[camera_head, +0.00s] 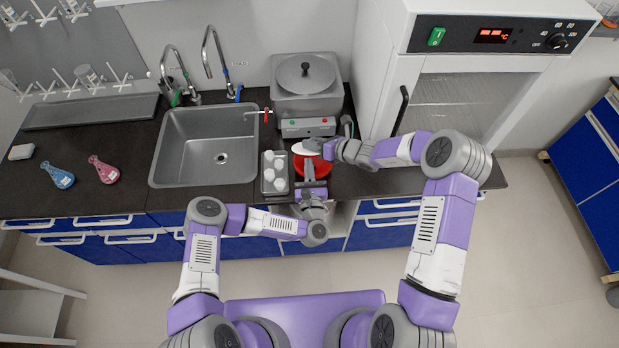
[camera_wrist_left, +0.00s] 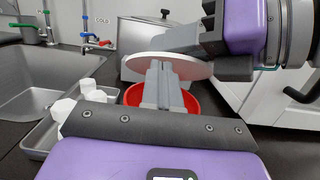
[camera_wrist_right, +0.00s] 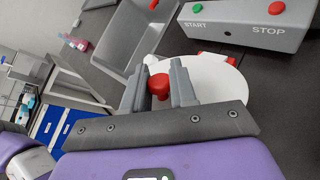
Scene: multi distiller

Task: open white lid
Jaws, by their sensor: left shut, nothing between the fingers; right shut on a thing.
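The white lid (camera_head: 303,149) is a flat round disc with a red knob (camera_wrist_right: 159,88). My right gripper (camera_wrist_right: 160,84) is shut on the knob, with one finger on each side. In the left wrist view, the lid (camera_wrist_left: 186,69) is above the red container (camera_wrist_left: 192,104), apart from its rim. The red container (camera_head: 319,167) stands on the counter, partly hidden by my arms and the lid. My left gripper (camera_wrist_left: 162,72) is shut and empty at the container, its fingers in front of the lid's lower edge; whether they touch either is unclear.
A grey heating bath (camera_head: 308,105) with START and STOP buttons stands behind the container. A tray of white pieces (camera_head: 265,184) lies left of it, beside the sink (camera_head: 207,171). A white oven (camera_head: 385,90) stands at the right. Blue and pink flasks are far left.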

